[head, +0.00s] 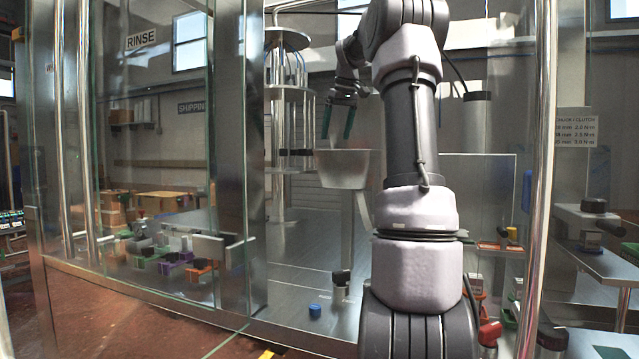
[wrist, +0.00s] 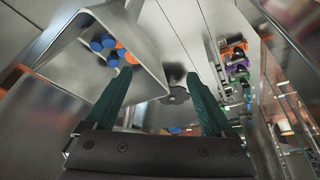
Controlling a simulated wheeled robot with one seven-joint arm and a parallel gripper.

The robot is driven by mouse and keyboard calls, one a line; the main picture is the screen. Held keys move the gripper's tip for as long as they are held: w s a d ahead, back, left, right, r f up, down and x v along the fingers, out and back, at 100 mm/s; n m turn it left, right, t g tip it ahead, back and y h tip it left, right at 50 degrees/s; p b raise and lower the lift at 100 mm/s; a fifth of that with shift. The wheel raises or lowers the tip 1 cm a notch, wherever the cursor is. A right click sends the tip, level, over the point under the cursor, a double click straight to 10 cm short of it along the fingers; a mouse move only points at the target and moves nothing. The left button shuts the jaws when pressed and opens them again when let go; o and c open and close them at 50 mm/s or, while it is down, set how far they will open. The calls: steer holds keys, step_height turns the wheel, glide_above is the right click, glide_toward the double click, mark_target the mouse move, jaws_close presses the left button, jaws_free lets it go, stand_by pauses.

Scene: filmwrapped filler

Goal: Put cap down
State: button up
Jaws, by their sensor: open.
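My gripper (head: 337,123) is open, its two green fingers pointing down above the rim of a metal hopper (head: 342,172). In the wrist view, my gripper (wrist: 158,78) shows nothing between its fingers. The hopper (wrist: 152,88) is at upper left there, with several blue caps (wrist: 97,46) and orange caps (wrist: 121,50) inside. A separate blue cap (head: 315,310) rests on the metal deck in the head view, well below the gripper.
Glass panels and steel posts (head: 255,150) enclose the cell. Coloured holders (head: 180,259) line the left side of the metal deck (head: 290,270). A red part (head: 490,334) and more fixtures sit at right.

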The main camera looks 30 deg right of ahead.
steer(key=s+a+f+m+t, duration=0.1)
steer(key=s+a+f, duration=0.1)
steer(key=s+a, duration=0.6)
steer(key=s+a+f+m, duration=0.1)
steer(key=s+a+f, duration=0.1)
steer(key=s+a, duration=0.55)
steer(key=s+a+f+m+t+y, duration=0.1)
steer(key=s+a+f, duration=0.3)
steer(key=s+f, duration=0.2)
steer(key=s+a+f+m+y, duration=0.1)
steer(key=s+a+f+m, duration=0.1)
steer(key=s+a+f, duration=0.2)
steer(key=s+f, duration=0.2)
steer(key=s, duration=0.2)
steer(key=shift+s+a+t, duration=0.15)
steer(key=shift+a+t, duration=0.15)
steer(key=shift+t, duration=0.1)
